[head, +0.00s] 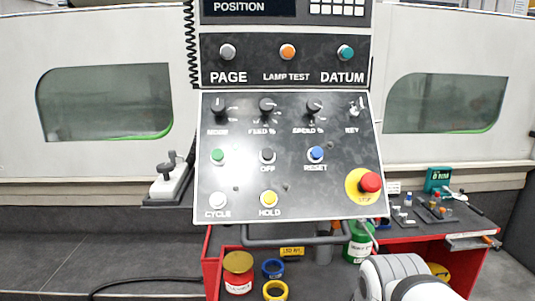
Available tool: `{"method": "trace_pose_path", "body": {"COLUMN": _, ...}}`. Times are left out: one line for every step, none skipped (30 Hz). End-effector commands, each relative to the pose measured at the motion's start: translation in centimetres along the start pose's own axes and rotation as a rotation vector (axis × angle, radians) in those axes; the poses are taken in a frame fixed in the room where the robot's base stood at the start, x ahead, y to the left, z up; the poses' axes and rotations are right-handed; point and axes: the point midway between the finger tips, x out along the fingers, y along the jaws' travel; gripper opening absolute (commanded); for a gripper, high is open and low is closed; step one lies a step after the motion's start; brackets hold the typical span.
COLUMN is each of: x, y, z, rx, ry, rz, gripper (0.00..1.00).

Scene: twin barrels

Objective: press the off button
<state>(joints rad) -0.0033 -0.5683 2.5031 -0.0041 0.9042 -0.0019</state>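The off button (267,156) is a small dark round button with the label OFF under it. It sits in the middle row of the lower sloped control panel (230,185). A green button (217,156) is to its left and a blue RESET button (316,153) to its right. A yellow HOLD button (269,199) is below it. A white and grey part of my arm shows at the bottom right, below the panel. My gripper does not show.
A large red STOP button (370,182) on a yellow disc sticks out at the panel's lower right. A bar handle (290,240) runs beneath the panel. A red cart (212,265) with jars and tape rolls stands below. A coiled cable (189,45) hangs at the upper left.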

Motion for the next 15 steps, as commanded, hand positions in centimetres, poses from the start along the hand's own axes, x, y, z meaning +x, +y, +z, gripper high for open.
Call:
{"method": "trace_pose_path", "body": {"x": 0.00, "y": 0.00, "z": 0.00, "rx": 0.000, "ry": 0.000, "rz": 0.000, "gripper": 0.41}}
{"method": "trace_pose_path", "body": {"x": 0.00, "y": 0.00, "z": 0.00, "rx": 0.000, "ry": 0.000, "rz": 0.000, "gripper": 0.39}}
{"method": "trace_pose_path", "body": {"x": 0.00, "y": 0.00, "z": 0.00, "rx": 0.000, "ry": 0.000, "rz": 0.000, "gripper": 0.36}}
{"method": "trace_pose_path", "body": {"x": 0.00, "y": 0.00, "z": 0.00, "rx": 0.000, "ry": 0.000, "rz": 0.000, "gripper": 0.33}}
{"method": "trace_pose_path", "body": {"x": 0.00, "y": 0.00, "z": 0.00, "rx": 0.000, "ry": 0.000, "rz": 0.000, "gripper": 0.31}}
{"method": "trace_pose_path", "body": {"x": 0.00, "y": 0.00, "z": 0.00, "rx": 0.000, "ry": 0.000, "rz": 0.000, "gripper": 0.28}}
{"method": "trace_pose_path", "body": {"x": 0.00, "y": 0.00, "z": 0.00, "rx": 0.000, "ry": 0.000, "rz": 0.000, "gripper": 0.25}}
{"method": "trace_pose_path", "body": {"x": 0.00, "y": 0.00, "z": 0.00, "rx": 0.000, "ry": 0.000, "rz": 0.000, "gripper": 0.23}}
{"method": "trace_pose_path", "body": {"x": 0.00, "y": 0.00, "z": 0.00, "rx": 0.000, "ry": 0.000, "rz": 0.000, "gripper": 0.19}}
{"method": "trace_pose_path", "body": {"x": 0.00, "y": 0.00, "z": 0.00, "rx": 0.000, "ry": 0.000, "rz": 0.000, "gripper": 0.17}}
{"method": "trace_pose_path", "body": {"x": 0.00, "y": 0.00, "z": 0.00, "rx": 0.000, "ry": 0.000, "rz": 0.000, "gripper": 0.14}}
{"method": "trace_pose_path", "body": {"x": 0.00, "y": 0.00, "z": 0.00, "rx": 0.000, "ry": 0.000, "rz": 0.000, "gripper": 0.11}}
{"method": "trace_pose_path", "body": {"x": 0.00, "y": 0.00, "z": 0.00, "rx": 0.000, "ry": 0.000, "rz": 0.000, "gripper": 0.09}}
{"method": "trace_pose_path", "body": {"x": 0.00, "y": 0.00, "z": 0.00, "rx": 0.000, "ry": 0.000, "rz": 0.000, "gripper": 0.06}}
{"method": "trace_pose_path", "body": {"x": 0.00, "y": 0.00, "z": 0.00, "rx": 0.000, "ry": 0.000, "rz": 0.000, "gripper": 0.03}}
